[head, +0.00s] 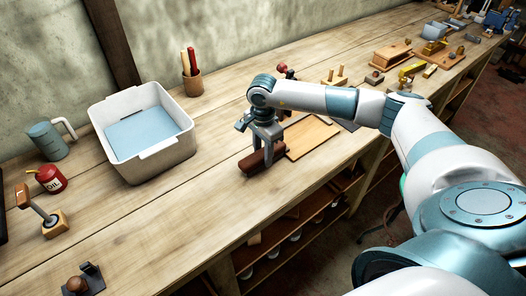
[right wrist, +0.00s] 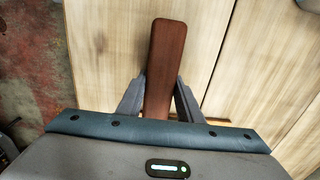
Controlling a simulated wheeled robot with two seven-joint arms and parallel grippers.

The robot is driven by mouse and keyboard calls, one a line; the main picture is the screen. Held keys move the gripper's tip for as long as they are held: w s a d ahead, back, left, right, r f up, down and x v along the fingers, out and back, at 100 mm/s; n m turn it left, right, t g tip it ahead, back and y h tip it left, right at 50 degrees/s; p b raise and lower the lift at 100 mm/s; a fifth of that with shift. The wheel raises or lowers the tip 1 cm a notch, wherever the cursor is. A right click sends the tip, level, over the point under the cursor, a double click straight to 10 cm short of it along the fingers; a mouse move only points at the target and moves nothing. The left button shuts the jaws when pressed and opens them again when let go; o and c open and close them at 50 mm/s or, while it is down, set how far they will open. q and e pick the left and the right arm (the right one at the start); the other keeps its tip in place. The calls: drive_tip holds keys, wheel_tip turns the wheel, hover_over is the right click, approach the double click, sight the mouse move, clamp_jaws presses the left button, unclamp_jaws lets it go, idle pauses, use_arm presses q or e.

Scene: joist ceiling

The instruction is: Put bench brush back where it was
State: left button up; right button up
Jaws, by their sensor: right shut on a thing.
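The bench brush (head: 251,163) shows as a dark reddish-brown wooden block at my right gripper (head: 264,147). In the right wrist view the brush (right wrist: 166,62) is a long brown bar with a rounded end, between the two fingers of the right gripper (right wrist: 160,95). The gripper is shut on it. The brush is at or just above the bench top (head: 215,190); I cannot tell whether it touches. Its bristles are not visible. My left gripper is not in view.
A white tub (head: 160,165) with a blue inside stands to the left. A wooden board (head: 309,138) lies right of the gripper. Bare bench lies in front of the tub.

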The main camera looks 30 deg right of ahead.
sight(263, 152)
drive_tip(key=shift+f, duration=0.15)
drive_tip(key=o, duration=1)
drive_tip(key=shift+r, duration=0.35)
wheel_tip(263, 152, up, 10)
drive_tip(key=b, duration=0.4)
drive_tip(key=shift+w+r, duration=0.1)
drive_tip(key=shift+r, duration=0.75)
